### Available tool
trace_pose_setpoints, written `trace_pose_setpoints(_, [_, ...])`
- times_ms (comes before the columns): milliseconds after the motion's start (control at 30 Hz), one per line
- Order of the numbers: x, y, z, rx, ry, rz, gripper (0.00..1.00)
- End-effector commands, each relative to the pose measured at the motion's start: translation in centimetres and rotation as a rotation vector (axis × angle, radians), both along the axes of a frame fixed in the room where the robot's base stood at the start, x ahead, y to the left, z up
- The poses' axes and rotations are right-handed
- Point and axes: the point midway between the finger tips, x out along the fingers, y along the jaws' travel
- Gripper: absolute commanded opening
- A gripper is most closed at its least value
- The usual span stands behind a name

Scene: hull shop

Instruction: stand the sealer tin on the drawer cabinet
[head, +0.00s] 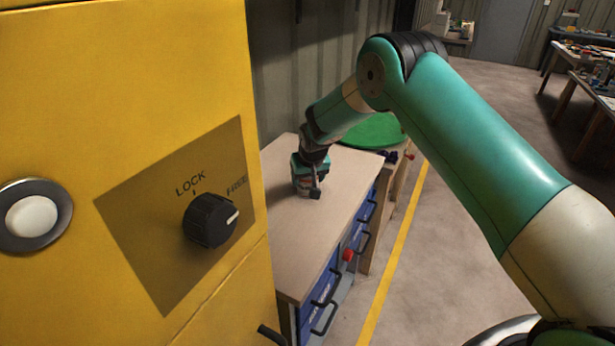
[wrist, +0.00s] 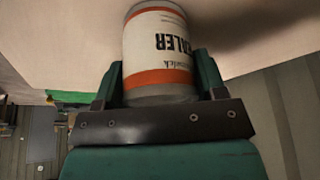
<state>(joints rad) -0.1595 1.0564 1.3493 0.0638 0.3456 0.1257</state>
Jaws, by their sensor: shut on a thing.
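The sealer tin (wrist: 158,50) is white with orange bands and shows upside down in the wrist view, between the two fingers of my gripper (wrist: 160,88). My gripper is shut on it. In the head view, my gripper (head: 309,180) is low over the top of the drawer cabinet (head: 290,235), and the tin there is mostly hidden by the gripper. The cabinet has a pale flat top and blue drawers. The tin is at or just above the top; I cannot tell whether it touches.
A large yellow cabinet with a LOCK/FREE knob (head: 210,220) stands close at the left. A green round thing (head: 372,131) lies behind the drawer cabinet on a wooden bench. A corrugated wall (head: 310,70) is behind. The cabinet top is otherwise bare.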

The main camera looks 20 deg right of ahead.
Motion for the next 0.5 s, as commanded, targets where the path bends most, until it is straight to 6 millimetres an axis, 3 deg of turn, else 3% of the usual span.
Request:
trace_pose_setpoints(33, [0.03, 0.01, -0.25, 0.000, -0.001, 0.000, 0.32])
trace_pose_setpoints(67, [-0.01, 0.00, -0.18, 0.000, 0.000, 0.000, 0.71])
trace_pose_setpoints(133, [-0.01, 0.00, -0.15, 0.000, 0.001, 0.000, 0.88])
trace_pose_setpoints(500, [-0.09, 0.01, 0.45, 0.000, 0.000, 0.000, 0.90])
